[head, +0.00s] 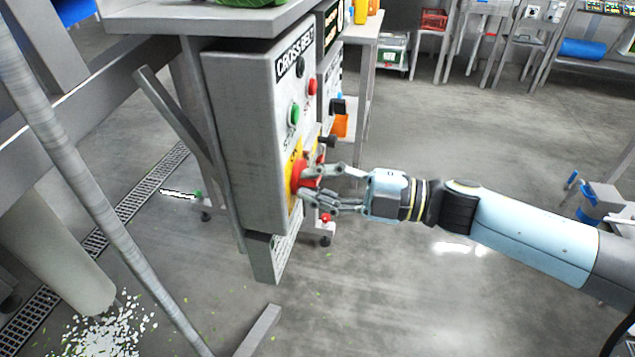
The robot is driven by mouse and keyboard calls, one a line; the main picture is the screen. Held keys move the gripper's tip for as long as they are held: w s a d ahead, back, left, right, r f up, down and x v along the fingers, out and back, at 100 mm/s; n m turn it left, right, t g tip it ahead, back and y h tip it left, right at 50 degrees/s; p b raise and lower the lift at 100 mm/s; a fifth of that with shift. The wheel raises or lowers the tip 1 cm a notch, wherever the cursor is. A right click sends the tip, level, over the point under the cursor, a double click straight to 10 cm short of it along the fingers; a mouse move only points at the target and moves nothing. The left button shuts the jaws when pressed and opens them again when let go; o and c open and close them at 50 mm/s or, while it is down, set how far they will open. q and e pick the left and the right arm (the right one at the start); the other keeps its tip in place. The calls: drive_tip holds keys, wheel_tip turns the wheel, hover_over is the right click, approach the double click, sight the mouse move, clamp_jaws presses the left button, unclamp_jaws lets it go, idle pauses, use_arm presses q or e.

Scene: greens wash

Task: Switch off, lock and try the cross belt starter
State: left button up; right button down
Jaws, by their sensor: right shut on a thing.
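The cross belt starter (243,134) is a grey box on a post, labelled "CROSS BELT" along its top edge. Its front carries a green button (294,113), a red button (312,86) and, lower down, a red rotary handle (299,176) on a yellow plate. My right gripper (308,184) reaches in from the right, with its fingers shut on the red handle. The fingers partly cover the handle, so its exact angle is hard to tell. No lock can be made out clearly. My left gripper is not in view.
A second control box (329,80) stands just behind the starter. A grey steel bench (205,20) overhangs it at the upper left. A slanted pole (95,190) and a floor drain (132,203) are on the left. The floor to the right is open.

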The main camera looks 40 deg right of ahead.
drive_tip(key=shift+f+n+b, duration=0.25)
drive_tip(key=shift+n+b, duration=0.15)
drive_tip(key=shift+n, duration=0.7)
drive_tip(key=shift+f+n+b, duration=0.2)
drive_tip(key=shift+n+b, duration=0.2)
drive_tip(key=shift+n, duration=0.7)
drive_tip(key=c, duration=1.4)
unclamp_jaws()
drive_tip(key=shift+o, duration=0.2)
drive_tip(key=shift+s, duration=0.1)
drive_tip(key=v, duration=1.2)
drive_tip(key=shift+a, duration=0.1)
